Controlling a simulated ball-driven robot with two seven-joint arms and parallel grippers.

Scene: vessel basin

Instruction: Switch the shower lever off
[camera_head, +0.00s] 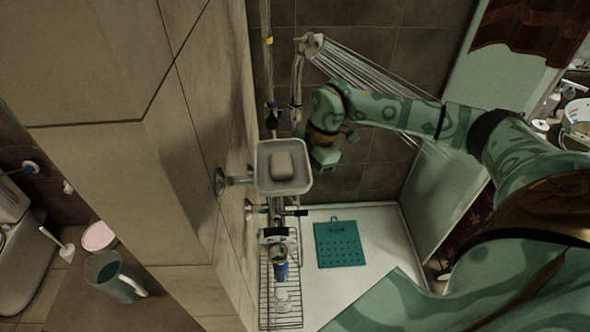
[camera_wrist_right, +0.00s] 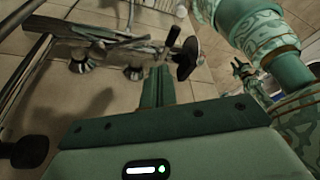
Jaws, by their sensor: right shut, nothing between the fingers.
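The shower mixer (camera_head: 280,212) is on the tiled wall below the soap dish in the head view. Its bar (camera_wrist_right: 100,36) crosses the upper left of the wrist view. A dark, slim lever-like part (camera_wrist_right: 174,36) stands out at the bar's right end, just beyond my fingers. The shower head (camera_head: 310,45) sends out pale streaks of water. My right gripper (camera_head: 325,158) is right of the soap dish in the head view; its shut, empty fingers (camera_wrist_right: 157,88) point toward the mixer. Contact with the lever cannot be told. A small claw-like part, perhaps my left gripper (camera_wrist_right: 241,70), is unclear.
A soap dish (camera_head: 262,186) with a bar of soap (camera_head: 283,165) juts from the wall close to my right gripper. Below are a wire rack (camera_head: 267,295) with bottles and a green mat (camera_head: 339,244) on the white shower floor (camera_head: 385,225). A glass panel (camera_head: 445,170) stands right.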

